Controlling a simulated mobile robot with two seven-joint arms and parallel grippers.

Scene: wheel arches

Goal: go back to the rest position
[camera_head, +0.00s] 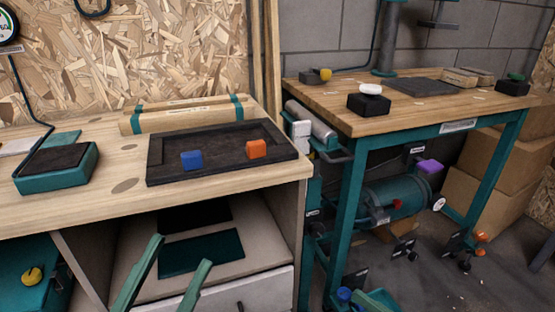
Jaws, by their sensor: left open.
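My left gripper (182,250) shows at the bottom of the head view, with two green fingers spread apart. It is open with nothing between the fingers. It appears in front of the lower shelf of the left wooden bench (60,221). My right gripper is not in view. A dark tray (215,172) lies on the bench top, with a blue block (191,160) and an orange block (256,149) in it. Both blocks are apart from my gripper.
A green box with a dark top (58,170) stands on the bench at left. Cardboard boxes (480,205) stand behind.

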